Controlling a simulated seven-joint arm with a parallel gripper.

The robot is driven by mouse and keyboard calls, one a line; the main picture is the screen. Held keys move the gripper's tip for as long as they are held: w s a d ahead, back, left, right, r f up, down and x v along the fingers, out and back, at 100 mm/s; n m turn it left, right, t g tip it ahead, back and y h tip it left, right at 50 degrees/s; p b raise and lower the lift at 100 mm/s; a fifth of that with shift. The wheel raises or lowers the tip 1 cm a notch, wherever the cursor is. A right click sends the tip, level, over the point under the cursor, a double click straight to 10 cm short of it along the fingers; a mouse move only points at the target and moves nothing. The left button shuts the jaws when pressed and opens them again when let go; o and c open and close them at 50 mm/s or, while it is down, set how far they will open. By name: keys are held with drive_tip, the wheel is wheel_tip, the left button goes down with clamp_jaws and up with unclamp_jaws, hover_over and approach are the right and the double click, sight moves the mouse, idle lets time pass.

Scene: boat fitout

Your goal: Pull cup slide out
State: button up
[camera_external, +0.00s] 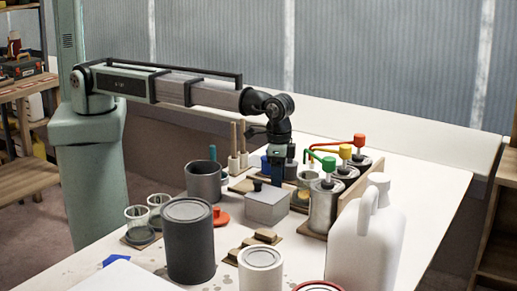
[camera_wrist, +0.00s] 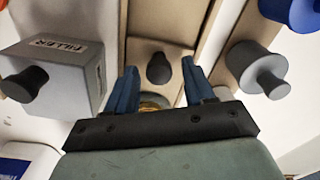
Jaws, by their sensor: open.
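My gripper (camera_external: 277,172) points down over the middle of the table, just behind the grey box in the external view. In the wrist view my gripper (camera_wrist: 158,66) has its two blue fingers apart, with nothing held. A dark knob (camera_wrist: 159,69) on a brown board (camera_wrist: 145,48), which looks like the cup slide, shows between the fingertips. Whether the fingers touch the knob cannot be told. A round yellowish thing (camera_wrist: 153,101) shows between the fingers, partly hidden by the gripper body. In the external view a small cup (camera_external: 308,181) stands right of the gripper, near the pump spouts; the slide is largely hidden.
A grey box (camera_wrist: 50,75) labelled FILLER, with a dark knob, stands close left of the fingers. A grey knobbed cylinder (camera_wrist: 255,68) is close on the right. Pump canisters (camera_external: 323,207), a white jug (camera_external: 367,245), a grey mug (camera_external: 203,181) and a dark can (camera_external: 189,240) crowd the table.

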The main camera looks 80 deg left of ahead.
drive_tip(key=shift+f, duration=0.65)
clamp_jaws()
